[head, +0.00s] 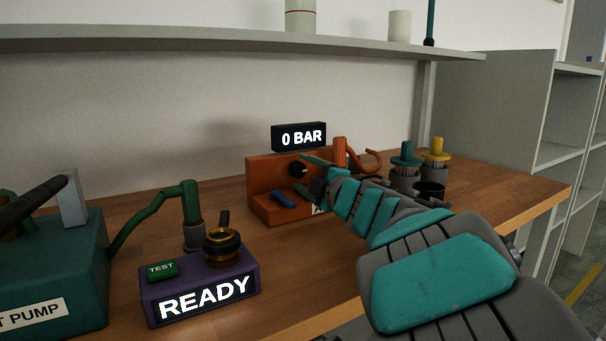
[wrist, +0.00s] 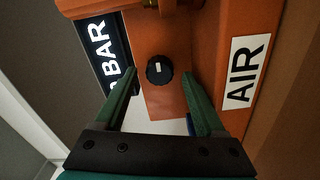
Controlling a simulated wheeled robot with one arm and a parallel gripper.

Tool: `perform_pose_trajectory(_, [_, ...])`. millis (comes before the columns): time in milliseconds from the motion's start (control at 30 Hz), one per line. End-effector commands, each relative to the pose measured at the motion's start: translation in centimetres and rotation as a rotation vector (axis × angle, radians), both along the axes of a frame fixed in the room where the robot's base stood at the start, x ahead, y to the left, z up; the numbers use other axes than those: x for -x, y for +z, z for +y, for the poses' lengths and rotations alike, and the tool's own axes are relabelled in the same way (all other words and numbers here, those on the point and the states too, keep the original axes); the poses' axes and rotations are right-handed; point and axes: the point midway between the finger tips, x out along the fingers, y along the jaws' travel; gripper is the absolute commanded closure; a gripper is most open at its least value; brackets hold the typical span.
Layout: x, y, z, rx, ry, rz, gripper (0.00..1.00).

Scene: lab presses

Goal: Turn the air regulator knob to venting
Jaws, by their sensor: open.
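The air regulator is an orange unit (head: 262,185) on the wooden bench, with a display above it reading "0 BAR" (head: 299,137). Its knob (head: 298,170) is small, round and black. In the wrist view the knob (wrist: 159,69) carries a short white mark and sits just beyond the fingertips, roughly midway between them. My gripper (wrist: 160,80) is open and empty, with one green finger on each side of the knob's line. In the head view my gripper (head: 308,172) reaches the unit from the right. An "AIR" label (wrist: 244,71) is on the orange body.
A blue lever (head: 283,201) sits low on the unit's front. A purple box reading "READY" (head: 205,297) and a teal pump (head: 60,265) stand to the left. Teal-topped (head: 406,155) and yellow-topped (head: 435,149) fittings stand behind my arm. A shelf (head: 200,40) runs above.

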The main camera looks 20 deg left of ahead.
Motion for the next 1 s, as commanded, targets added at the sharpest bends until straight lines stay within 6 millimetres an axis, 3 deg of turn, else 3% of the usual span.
perform_pose_trajectory(500, [4.1,0.1,-5.0,0.000,-0.004,-0.001,0.26])
perform_pose_trajectory(867, [4.3,0.1,-5.2,-0.002,-0.003,0.000,0.26])
perform_pose_trajectory(1000, [3.6,0.8,-6.4,-0.030,-0.048,0.013,0.26])
